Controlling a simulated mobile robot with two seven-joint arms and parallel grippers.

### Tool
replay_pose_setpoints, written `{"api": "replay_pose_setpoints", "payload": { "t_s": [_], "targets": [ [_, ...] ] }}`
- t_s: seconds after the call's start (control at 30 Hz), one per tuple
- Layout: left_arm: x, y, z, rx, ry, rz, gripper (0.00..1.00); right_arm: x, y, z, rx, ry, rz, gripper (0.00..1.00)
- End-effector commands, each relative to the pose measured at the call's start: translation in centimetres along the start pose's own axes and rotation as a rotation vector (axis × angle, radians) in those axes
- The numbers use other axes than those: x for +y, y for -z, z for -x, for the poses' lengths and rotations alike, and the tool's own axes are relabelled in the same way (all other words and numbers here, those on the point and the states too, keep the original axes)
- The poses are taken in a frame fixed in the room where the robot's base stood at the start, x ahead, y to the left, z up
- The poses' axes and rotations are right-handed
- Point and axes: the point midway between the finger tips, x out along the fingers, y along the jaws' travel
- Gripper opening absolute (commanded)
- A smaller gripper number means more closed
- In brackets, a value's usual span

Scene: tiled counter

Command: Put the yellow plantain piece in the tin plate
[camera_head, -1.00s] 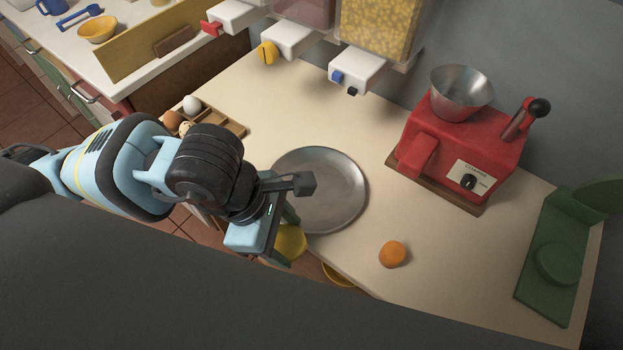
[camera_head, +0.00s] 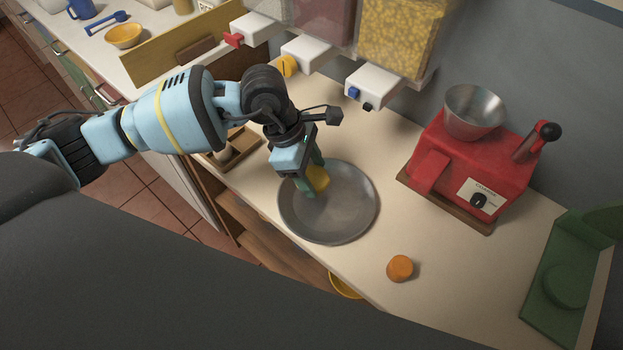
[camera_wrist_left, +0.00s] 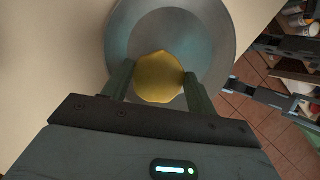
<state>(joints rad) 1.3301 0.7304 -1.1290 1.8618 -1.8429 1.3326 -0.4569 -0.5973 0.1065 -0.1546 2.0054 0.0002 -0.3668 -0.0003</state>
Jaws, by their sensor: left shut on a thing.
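The yellow plantain piece (camera_head: 319,179) is between the green fingers of my left gripper (camera_head: 311,185), which is shut on it. It is over the left part of the round grey tin plate (camera_head: 345,220) on the counter. In the left wrist view the plantain piece (camera_wrist_left: 159,78) shows as a yellow disc between the fingertips (camera_wrist_left: 158,82), with the tin plate (camera_wrist_left: 210,30) behind it. I cannot tell whether the piece touches the plate.
An orange piece (camera_head: 400,268) lies on the counter right of the plate. A red machine with a metal funnel (camera_head: 470,160) stands behind, and a green stand (camera_head: 565,285) is at the far right. Dispensers (camera_head: 365,82) hang at the back. The counter's front edge is close to the plate.

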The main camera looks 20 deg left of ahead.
Motion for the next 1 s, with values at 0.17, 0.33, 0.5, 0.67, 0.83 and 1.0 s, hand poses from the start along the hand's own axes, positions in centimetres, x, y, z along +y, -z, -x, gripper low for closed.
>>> {"api": "replay_pose_setpoints", "payload": {
  "t_s": [0.17,0.33,0.5,0.67,0.83,1.0],
  "targets": [
    [-0.1,0.2,-0.6,0.0,0.001,0.001,0.32,0.0,0.1,0.0,0.001,0.0,0.001,0.0],
    [-0.1,1.1,-2.6,0.0,0.002,0.002,0.32,0.0,0.3,0.1,0.004,0.0,0.002,0.0],
    [-0.1,1.4,-3.3,-0.001,0.0,0.001,0.32,0.1,0.3,0.1,0.005,-0.001,0.002,0.0],
    [-0.1,1.4,-3.3,-0.001,0.001,0.001,0.32,0.1,0.3,0.1,0.004,0.0,0.003,0.0],
    [-0.1,1.4,-3.5,0.0,0.001,0.001,0.68,0.1,0.1,0.1,0.002,0.0,0.003,0.0],
    [-0.1,1.4,-3.4,0.0,0.001,0.001,0.8,0.1,0.1,0.1,0.002,0.0,0.003,0.0]
  ]
}}
